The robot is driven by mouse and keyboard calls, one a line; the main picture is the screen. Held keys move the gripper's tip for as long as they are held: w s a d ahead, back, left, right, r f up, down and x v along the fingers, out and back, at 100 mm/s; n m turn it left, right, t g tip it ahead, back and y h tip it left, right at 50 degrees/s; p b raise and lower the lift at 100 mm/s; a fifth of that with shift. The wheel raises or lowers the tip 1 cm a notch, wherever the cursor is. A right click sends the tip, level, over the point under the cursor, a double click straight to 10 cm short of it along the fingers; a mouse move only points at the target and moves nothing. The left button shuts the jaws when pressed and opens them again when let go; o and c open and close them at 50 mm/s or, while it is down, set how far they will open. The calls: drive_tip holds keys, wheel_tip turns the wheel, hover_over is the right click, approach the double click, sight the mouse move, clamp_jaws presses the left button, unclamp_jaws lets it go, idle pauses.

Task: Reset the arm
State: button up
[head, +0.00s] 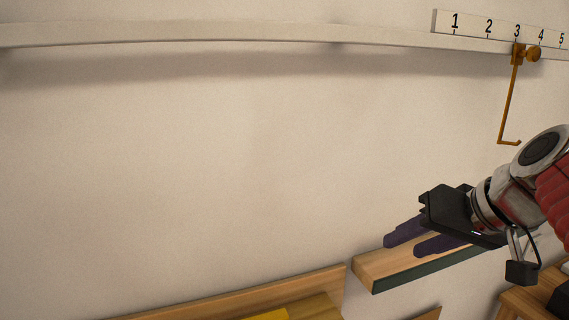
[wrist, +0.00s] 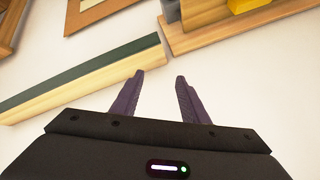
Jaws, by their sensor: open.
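My gripper (head: 402,238) is at the right of the head view, in front of the pale wall and beside a wooden ledge. In the wrist view its two dark purple fingers (wrist: 159,76) stand apart with nothing between them. My arm comes in from the right edge of the head view, with a red sleeve and a metal wrist joint.
A white rail (head: 200,33) crosses the wall's top, with a numbered strip (head: 490,27) and a brass hook (head: 508,100) hanging at right. A wooden ledge with a dark green face (head: 425,268) is close to my gripper. A wooden shelf (head: 240,297) holds something yellow (head: 268,315). The wall's middle is clear.

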drive_tip(key=s+a+f+g+h, duration=0.1)
drive_tip(key=s+a+f, duration=0.2)
drive_tip(key=s+f, duration=0.3)
drive_tip(key=s+a+f+n+h, duration=0.1)
drive_tip(key=s+a+f+h, duration=0.1)
drive_tip(key=s+f, duration=0.4)
wheel_tip(320, 180, down, 5)
drive_tip(key=shift+a+f+n+g, duration=0.1)
drive_tip(key=shift+a+n+g, duration=0.25)
drive_tip(key=shift+a, duration=0.25)
drive_tip(key=shift+w, duration=0.1)
